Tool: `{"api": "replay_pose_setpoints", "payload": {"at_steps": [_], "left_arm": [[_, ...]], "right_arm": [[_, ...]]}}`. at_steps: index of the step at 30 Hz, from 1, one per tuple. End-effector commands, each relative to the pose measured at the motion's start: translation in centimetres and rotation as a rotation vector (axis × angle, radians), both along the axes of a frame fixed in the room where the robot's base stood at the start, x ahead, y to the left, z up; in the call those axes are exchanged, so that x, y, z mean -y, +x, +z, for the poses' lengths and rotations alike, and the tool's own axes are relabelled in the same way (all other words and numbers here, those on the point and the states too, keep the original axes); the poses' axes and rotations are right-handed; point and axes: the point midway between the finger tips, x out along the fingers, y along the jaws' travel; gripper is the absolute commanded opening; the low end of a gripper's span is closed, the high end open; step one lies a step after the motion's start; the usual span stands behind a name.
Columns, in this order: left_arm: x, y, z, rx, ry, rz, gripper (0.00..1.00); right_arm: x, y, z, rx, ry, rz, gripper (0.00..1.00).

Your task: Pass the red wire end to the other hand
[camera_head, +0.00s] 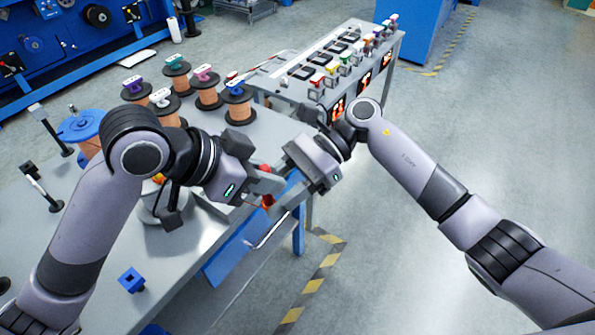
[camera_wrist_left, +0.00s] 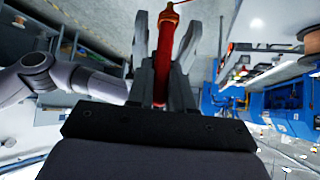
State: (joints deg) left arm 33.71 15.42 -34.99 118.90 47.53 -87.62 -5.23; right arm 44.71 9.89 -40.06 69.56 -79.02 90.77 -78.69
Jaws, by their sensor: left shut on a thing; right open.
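The red wire end (camera_head: 266,200) shows as small red patches at the fingers in the head view, mostly hidden by them. In the left wrist view the red wire end (camera_wrist_left: 168,52) is a thick red piece with an orange-brown tip and a thin red strand. My left gripper (camera_head: 268,186) is shut on it; its fingers lie on both sides of the piece in the left wrist view (camera_wrist_left: 166,50). My right gripper (camera_head: 281,190) is open, close beside the left fingers near the table's front edge. Whether it touches the wire end cannot be told.
Several copper wire spools (camera_head: 208,88) with coloured tops stand on the grey table (camera_head: 205,265). A blue block (camera_head: 131,280) lies on the near part. A bench (camera_head: 322,62) with several coloured clips stands behind. Open floor (camera_head: 480,130) lies to the right.

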Motion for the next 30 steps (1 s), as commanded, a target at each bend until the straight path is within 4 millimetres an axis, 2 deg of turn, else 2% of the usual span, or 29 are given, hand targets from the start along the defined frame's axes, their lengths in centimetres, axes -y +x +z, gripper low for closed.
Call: {"api": "replay_pose_setpoints", "payload": {"at_steps": [6, 15, 16, 18, 20, 22, 23, 25, 30], "left_arm": [[0.0, 0.0, 0.0, 0.0, 0.0, 0.0, 0.0], [0.0, 0.0, 0.0, 0.0, 0.0, 0.0, 0.0], [0.0, 0.0, 0.0, 0.0, 0.0, 0.0, 0.0], [0.0, 0.0, 0.0, 0.0, 0.0, 0.0, 0.0], [0.0, 0.0, 0.0, 0.0, -0.001, 0.0, 0.0], [0.0, 0.0, 0.0, 0.0, -0.001, 0.0, 0.0], [0.0, 0.0, 0.0, 0.0, -0.001, -0.001, 0.27], [0.0, 0.0, 0.0, -0.001, 0.0, -0.001, 0.5], [0.0, 0.0, 0.0, -0.001, 0.0, -0.001, 0.51]], "right_arm": [[-1.4, -0.8, -0.7, 0.0, 0.001, 0.0, 0.47], [-1.6, -0.9, -0.8, 0.0, 0.0, 0.0, 0.47], [-1.6, -0.9, -0.8, 0.0, 0.0, 0.0, 0.4], [-1.6, -0.9, -0.8, 0.0, 0.0, 0.0, 0.18], [-1.6, -0.9, -0.8, 0.0, 0.0, 0.0, 0.0], [-1.6, -0.9, -0.8, 0.0, 0.0, -0.001, 0.0], [-1.6, -0.9, -0.7, 0.0, 0.001, -0.001, 0.0], [-1.6, -0.9, -0.7, 0.0, 0.001, -0.001, 0.0], [-1.6, -0.9, -0.7, 0.0, 0.001, -0.001, 0.0]]}}
